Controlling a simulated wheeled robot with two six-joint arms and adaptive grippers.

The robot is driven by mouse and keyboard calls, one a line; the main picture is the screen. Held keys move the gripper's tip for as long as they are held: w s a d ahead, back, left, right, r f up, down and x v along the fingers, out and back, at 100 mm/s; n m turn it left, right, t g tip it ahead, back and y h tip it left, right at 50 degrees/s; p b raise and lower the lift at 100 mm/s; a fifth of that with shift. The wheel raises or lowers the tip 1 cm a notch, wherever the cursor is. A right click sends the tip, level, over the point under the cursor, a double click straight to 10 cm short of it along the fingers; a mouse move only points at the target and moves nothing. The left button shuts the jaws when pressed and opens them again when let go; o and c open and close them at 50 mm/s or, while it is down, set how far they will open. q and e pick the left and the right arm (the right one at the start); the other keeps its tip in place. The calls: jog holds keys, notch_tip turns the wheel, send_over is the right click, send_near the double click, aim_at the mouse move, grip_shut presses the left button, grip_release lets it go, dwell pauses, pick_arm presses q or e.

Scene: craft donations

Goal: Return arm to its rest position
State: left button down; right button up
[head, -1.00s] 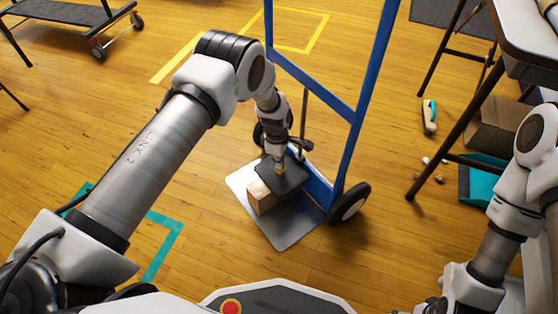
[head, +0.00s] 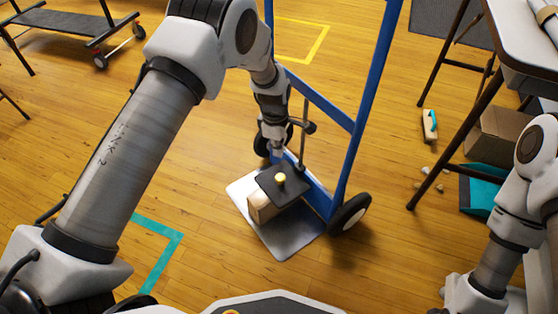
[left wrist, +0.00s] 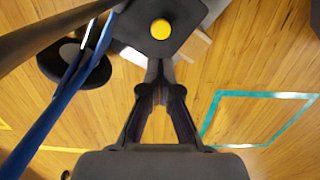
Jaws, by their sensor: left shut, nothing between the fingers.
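My left gripper (head: 277,150) is shut and empty, pointing down just behind a black square plate with a yellow knob (head: 297,186). In the left wrist view the closed fingers (left wrist: 158,68) show with nothing between them, and the black plate (left wrist: 185,30) lies beyond their tips, apart as far as I can tell. The black plate rests on a light brown block (head: 259,207), which sits on the grey toe plate of a blue hand truck (head: 287,242). My right arm hangs at the right edge of the head view; its gripper is out of the picture.
The hand truck's blue frame (head: 364,100) stands close beside my left arm. A table (head: 530,45) with dark legs is at right, near a cardboard box (head: 497,135) and a teal dustpan (head: 480,190). Teal tape (head: 165,262) marks the open wooden floor at left.

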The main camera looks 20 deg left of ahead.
pick_arm(q)
jog(key=s+a+f+g+p, duration=0.1)
jog(key=s+f+p, duration=0.1)
jog(key=s, duration=0.5)
jog(key=s+a+f+m+g+p, duration=0.1)
jog(key=s+a+f+g, duration=0.1)
jog(key=s, duration=0.5)
jog(key=s+a+f+g+p, duration=0.1)
jog(key=s+f+p, duration=0.15)
jog(key=s, duration=0.45)
jog(key=s+a+r+m+t, duration=0.2)
jog(key=s+m, duration=0.9)
jog(key=s, duration=0.6)
jog(key=w+r+m+t+p, duration=0.1)
jog(key=w+r+m+p, duration=0.2)
jog(key=r+p, duration=3.5)
jog(key=shift+d+r+m+t+y+p, duration=0.35)
jog(key=shift+m+p, duration=0.2)
jog(key=shift+m, duration=0.55)
